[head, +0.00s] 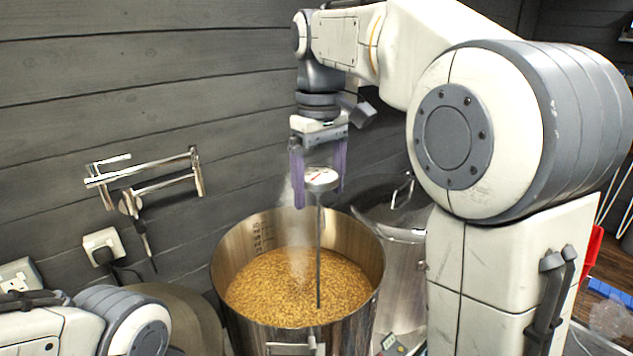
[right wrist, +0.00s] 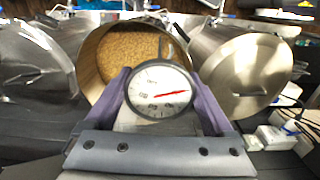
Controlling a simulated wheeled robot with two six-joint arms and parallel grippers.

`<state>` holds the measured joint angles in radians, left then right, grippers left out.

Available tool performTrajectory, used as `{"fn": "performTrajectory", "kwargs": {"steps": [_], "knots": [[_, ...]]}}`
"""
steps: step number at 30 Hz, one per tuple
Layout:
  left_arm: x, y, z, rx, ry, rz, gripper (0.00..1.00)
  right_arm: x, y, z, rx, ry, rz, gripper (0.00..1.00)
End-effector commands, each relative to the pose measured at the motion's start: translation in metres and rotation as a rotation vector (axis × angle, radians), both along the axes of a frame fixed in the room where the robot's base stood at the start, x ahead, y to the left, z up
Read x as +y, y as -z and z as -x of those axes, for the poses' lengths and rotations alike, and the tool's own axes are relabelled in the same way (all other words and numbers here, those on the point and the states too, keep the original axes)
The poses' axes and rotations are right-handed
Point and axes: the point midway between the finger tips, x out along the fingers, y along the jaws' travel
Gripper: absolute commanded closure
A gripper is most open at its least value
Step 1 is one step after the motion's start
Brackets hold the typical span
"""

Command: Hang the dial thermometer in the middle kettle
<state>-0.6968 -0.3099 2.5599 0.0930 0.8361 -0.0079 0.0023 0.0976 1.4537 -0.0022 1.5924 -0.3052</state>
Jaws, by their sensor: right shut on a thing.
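The dial thermometer has a round white face with a red needle (right wrist: 160,91) and a long thin metal stem (head: 319,255). The kettle and mash also show in the right wrist view. My left gripper is out of view; only part of my left arm shows at lower left.
A lidded steel kettle (head: 400,235) stands behind right of the middle one. Another lidded kettle (head: 185,310) is at its left. A wall-mounted metal rack (head: 150,185) and sockets (head: 103,243) are on the dark plank wall. Steam rises from the mash.

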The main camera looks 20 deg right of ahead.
Motion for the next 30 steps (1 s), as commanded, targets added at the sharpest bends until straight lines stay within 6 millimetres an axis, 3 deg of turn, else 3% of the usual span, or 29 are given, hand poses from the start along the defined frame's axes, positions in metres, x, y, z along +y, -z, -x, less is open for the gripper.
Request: {"fn": "performTrajectory", "kwargs": {"steps": [10, 17, 30], "knots": [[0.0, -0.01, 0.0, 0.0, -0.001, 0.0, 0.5, -0.004, -0.001, 0.003, 0.0, 0.018, 0.0, 0.79], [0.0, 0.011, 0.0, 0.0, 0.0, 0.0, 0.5, -0.003, 0.015, 0.003, -0.001, 0.016, 0.0, 0.79], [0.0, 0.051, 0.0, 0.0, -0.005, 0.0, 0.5, -0.001, 0.066, 0.003, 0.0, 0.014, 0.0, 0.79]]}}
